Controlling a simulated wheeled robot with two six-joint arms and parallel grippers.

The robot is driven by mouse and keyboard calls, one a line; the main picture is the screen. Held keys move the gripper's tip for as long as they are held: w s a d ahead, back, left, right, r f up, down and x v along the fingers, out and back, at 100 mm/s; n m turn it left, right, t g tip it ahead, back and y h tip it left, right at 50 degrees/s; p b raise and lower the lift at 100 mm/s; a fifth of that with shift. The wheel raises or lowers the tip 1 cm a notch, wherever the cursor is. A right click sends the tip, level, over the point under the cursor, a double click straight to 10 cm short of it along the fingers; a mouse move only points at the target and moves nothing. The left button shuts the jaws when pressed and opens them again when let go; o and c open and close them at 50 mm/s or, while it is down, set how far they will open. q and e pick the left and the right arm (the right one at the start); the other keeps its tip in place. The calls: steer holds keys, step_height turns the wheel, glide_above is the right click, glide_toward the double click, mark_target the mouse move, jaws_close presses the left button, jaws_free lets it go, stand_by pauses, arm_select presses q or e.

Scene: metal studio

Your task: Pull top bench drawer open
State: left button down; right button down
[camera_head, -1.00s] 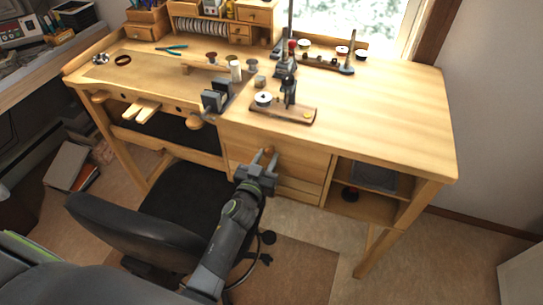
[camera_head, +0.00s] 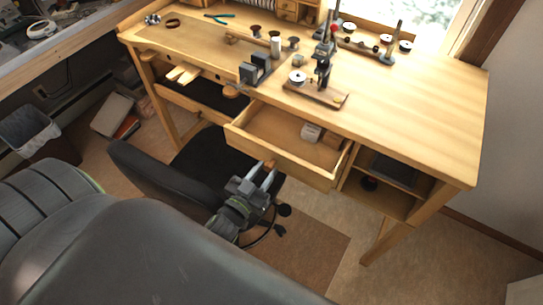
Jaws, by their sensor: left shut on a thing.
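The top drawer (camera_head: 300,164) of the wooden workbench (camera_head: 420,122) is pulled well out, and its inside shows. A small pale box (camera_head: 311,132) lies in the drawer near the back right. My left gripper (camera_head: 267,168) is at the middle of the drawer front, shut on the drawer's round knob, which the fingers mostly hide. My right gripper is not in view.
A black office chair (camera_head: 160,179) stands left of the gripper, close to the drawer. Vises and small tools stand on the benchtop. An open shelf (camera_head: 380,187) is right of the drawer. A waste bin (camera_head: 35,132) stands at the left. The floor (camera_head: 330,245) in front right is clear.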

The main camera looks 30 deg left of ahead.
arm_select(q)
steer(key=shift+s, duration=0.35)
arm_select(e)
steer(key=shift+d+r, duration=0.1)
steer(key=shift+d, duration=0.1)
arm_select(q)
steer(key=c, duration=1.1)
jaws_free()
steer(key=shift+o, duration=0.2)
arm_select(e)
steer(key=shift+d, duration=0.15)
arm_select(q)
step_height(320, 180, up, 10)
steer(key=p, duration=0.7)
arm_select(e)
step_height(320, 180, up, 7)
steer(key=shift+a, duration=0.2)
